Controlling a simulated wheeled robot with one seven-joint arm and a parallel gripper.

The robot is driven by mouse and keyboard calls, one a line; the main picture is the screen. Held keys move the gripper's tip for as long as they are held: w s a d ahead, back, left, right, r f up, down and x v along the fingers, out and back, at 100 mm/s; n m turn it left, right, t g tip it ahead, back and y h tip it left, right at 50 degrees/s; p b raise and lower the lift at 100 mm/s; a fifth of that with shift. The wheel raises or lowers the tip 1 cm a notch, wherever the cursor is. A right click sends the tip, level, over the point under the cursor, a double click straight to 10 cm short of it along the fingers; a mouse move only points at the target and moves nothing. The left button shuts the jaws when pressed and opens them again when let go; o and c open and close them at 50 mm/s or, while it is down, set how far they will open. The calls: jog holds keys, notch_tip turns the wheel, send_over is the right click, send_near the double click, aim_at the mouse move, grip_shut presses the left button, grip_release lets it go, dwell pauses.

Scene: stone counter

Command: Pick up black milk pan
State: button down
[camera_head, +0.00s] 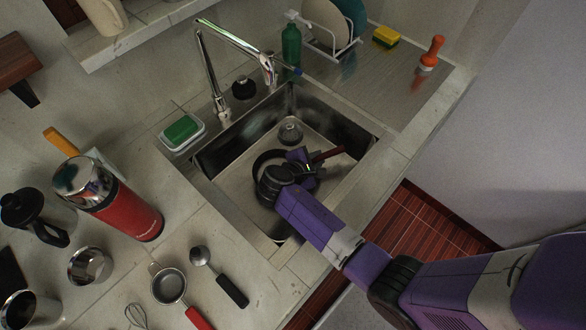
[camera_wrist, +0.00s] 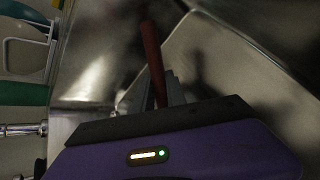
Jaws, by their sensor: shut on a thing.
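The black milk pan (camera_head: 261,162) is down in the sink basin, partly hidden behind my wrist and gripper. Its dark red-brown handle (camera_head: 327,155) points up and to the right. My gripper (camera_head: 303,170) is inside the sink at the pan and is shut on it, near the handle. In the wrist view the handle (camera_wrist: 153,60) sticks up past the fingers of my gripper (camera_wrist: 168,98). The exact contact is dark and partly hidden, and I cannot tell whether the pan touches the basin floor.
The steel sink (camera_head: 233,188) has walls close around my gripper. A faucet (camera_head: 213,80) stands behind it. A green sponge in a dish (camera_head: 182,132) is at the left rim. A red flask (camera_head: 125,208), a strainer (camera_head: 168,286) and a ladle (camera_head: 232,290) crowd the left counter.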

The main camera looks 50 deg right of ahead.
jog(key=shift+r, duration=0.3)
